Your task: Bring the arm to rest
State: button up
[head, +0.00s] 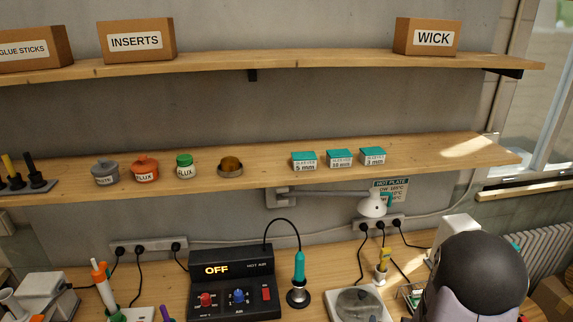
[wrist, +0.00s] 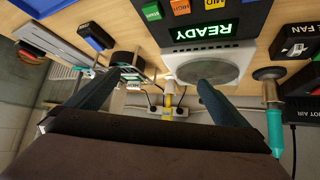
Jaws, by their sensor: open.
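My gripper (wrist: 162,80) shows in the wrist view, with its two dark fingers spread apart. It is open, and nothing is between the fingers. The wrist picture is upside down, with the bench (wrist: 135,22) along its top. Behind the gap between the fingers are the hot plate (wrist: 210,66) and a yellow-marked thing at the wall sockets. In the head view, a rounded dark part of my arm (head: 477,272) stands at the lower right. My gripper's fingers do not show in that view.
The hot-air station (head: 232,285) reads OFF; its teal handpiece (head: 299,267) stands beside it. The hot plate (head: 359,304) is left of my arm. The lower shelf (head: 260,180) holds jars and small teal-topped boxes. The upper shelf (head: 270,64) carries labelled cartons.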

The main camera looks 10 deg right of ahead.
jog(key=a, duration=0.3)
jog(key=a+n+g+y, duration=0.1)
jog(key=a, duration=0.1)
jog(key=s+a+n+g+y+b, duration=0.1)
jog(key=a, duration=0.2)
jog(key=shift+a+f, duration=0.2)
jog(key=shift+a, duration=0.1)
jog(key=s+a+r+n+g+y+b, duration=0.1)
jog(key=s+a+g, duration=0.2)
jog(key=s+a, duration=0.3)
jog(key=s+a+r+n+g+y, duration=0.1)
jog(key=s+a+r+n+g, duration=0.1)
jog(key=s+a, duration=0.4)
jog(key=shift+a+r+g+y+b, duration=0.35)
jog(key=shift+a+g, duration=0.25)
jog(key=shift+a, duration=0.3)
jog(key=shift+s+f, duration=0.1)
jog(key=c, duration=1.7)
jog(key=shift+c, duration=0.2)
